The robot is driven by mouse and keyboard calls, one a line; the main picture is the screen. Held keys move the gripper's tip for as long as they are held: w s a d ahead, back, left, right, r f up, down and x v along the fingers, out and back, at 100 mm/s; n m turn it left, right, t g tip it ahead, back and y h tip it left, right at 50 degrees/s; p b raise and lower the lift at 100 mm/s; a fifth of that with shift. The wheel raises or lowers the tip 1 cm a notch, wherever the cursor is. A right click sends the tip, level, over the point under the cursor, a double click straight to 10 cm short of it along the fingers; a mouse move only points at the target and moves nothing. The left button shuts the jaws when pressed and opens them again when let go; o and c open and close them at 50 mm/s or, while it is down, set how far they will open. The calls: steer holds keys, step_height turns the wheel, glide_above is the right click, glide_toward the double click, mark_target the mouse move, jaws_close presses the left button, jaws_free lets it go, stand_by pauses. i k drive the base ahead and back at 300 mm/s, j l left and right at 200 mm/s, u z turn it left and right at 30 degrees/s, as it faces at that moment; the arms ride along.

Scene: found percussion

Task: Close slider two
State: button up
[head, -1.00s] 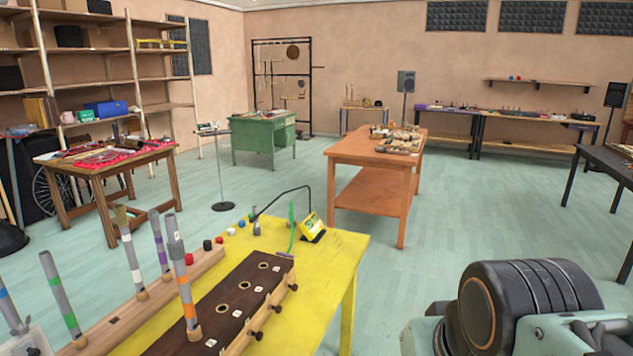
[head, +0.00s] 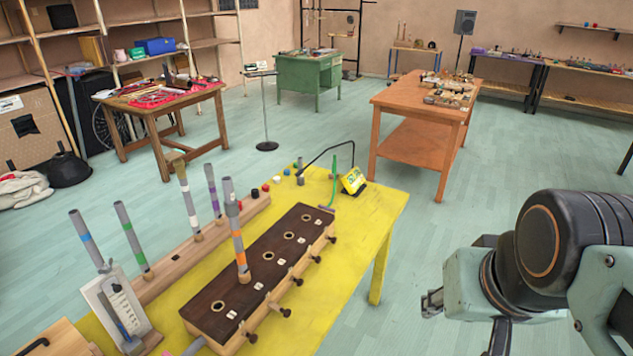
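A long dark-topped wooden box (head: 262,262) lies on the yellow table (head: 385,215). It has several round holes with small white labels along its top, too small to read. Several dark slider knobs (head: 297,281) on pale rods stick out of its right side; I cannot tell which one is slider two. A grey tube with orange and white bands (head: 237,240) stands upright in one hole. My arm is at the right, with my gripper (head: 468,318) low and partly cut off by the bottom edge, to the right of the box and apart from it. Its opening is unclear.
A wooden rack (head: 205,240) with several upright banded tubes stands behind the box. A white gauge stand (head: 118,308) is at the table's near left. A yellow device (head: 353,181) sits at the far corner. An orange-brown table (head: 425,105) stands beyond; open floor lies between.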

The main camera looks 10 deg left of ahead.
mark_target(287, 313)
steer(key=u, duration=0.85)
steer(key=k+j+z, duration=0.1)
steer(key=j, duration=0.3)
